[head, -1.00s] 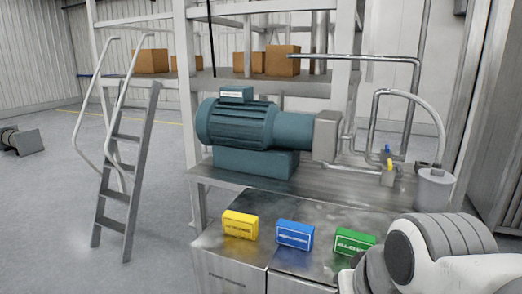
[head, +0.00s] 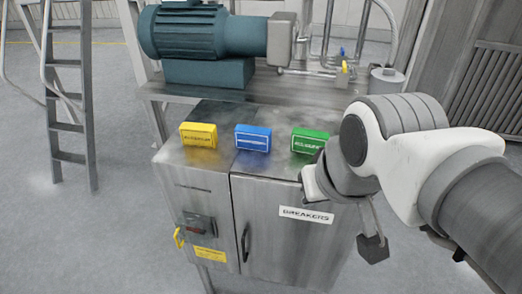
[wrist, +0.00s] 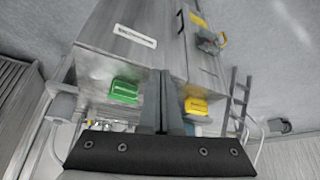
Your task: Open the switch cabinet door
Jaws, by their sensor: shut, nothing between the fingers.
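The switch cabinet (head: 190,165) is a grey metal box below the pump shelf. Its wide right door (head: 290,250) looks closed, flush with the front. The door bears a white BREAKERS label (head: 306,215), seen also in the wrist view (wrist: 135,36). A dark vertical handle (head: 245,243) sits near the door's left edge; it shows at the top of the wrist view (wrist: 180,21). My gripper (wrist: 165,75) is shut and empty, apart from the handle. In the wrist view its fingers hide the blue block. My arm covers the cabinet's right side in the head view.
Yellow (head: 198,134), blue (head: 253,138) and green (head: 310,141) blocks stand on the cabinet top. The narrow left panel carries a dark switch box (head: 199,225) with a yellow handle. A teal motor (head: 205,40) sits behind.

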